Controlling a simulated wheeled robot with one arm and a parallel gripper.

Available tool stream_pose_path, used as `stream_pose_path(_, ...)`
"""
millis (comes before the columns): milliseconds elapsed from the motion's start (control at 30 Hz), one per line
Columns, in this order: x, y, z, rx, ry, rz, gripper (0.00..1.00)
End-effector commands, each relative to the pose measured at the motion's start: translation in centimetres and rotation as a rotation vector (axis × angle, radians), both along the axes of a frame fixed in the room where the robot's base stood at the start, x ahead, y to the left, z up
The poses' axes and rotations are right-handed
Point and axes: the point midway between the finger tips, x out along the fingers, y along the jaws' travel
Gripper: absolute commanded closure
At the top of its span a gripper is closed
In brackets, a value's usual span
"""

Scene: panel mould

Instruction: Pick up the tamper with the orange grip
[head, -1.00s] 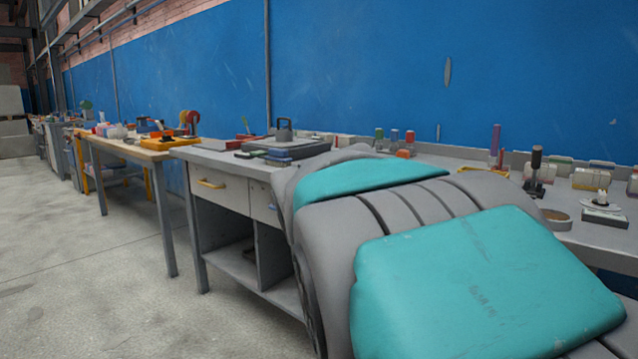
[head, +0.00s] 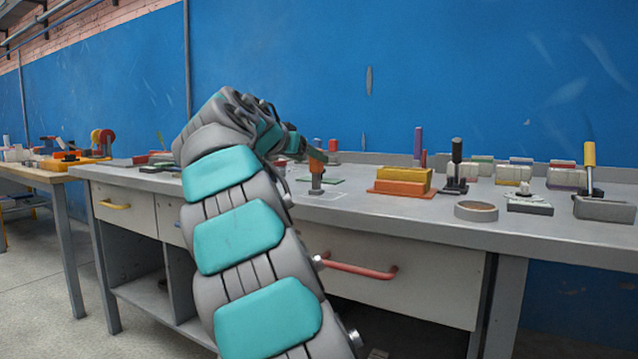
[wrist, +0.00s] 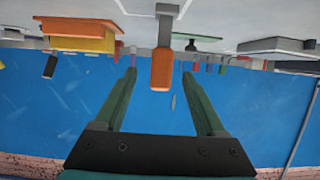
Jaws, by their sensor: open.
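The tamper with the orange grip (head: 317,154) stands upright on the bench top, with a grey-brown lower part. Its grip also shows in the wrist view (wrist: 161,70), which is upside down, with the bench at the top. My gripper (wrist: 160,76) is open and empty, with its two dark green fingers either side of the grip in that picture. The grip lines up with the gap between the fingertips and touches neither finger. I cannot tell how deep it lies between them. In the head view my arm reaches to the tamper's left and largely hides the gripper.
A yellow and orange block (head: 403,181) stands right of the tamper. Farther right are a black-handled tool (head: 456,166), a tape ring (head: 476,211) and a yellow-handled tool (head: 590,165). The blue wall (head: 300,60) rises behind the bench.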

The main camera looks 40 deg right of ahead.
Motion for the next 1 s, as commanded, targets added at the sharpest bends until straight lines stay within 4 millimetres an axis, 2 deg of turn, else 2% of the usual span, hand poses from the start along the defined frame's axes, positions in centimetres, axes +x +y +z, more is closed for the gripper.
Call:
stream_pose_path(200,0.8,-1.9,-0.7,0.000,-0.003,-0.002,0.28)
stream_pose_path(367,1.3,-2.8,-1.0,0.000,-0.002,-0.001,0.28)
stream_pose_path(700,2.9,-6.4,-2.3,0.000,-0.002,-0.001,0.28)
stream_pose_path(933,3.0,-6.6,-2.4,-0.001,-0.001,0.000,0.28)
stream_pose_path(1000,3.0,-6.6,-2.4,0.000,-0.002,-0.001,0.34)
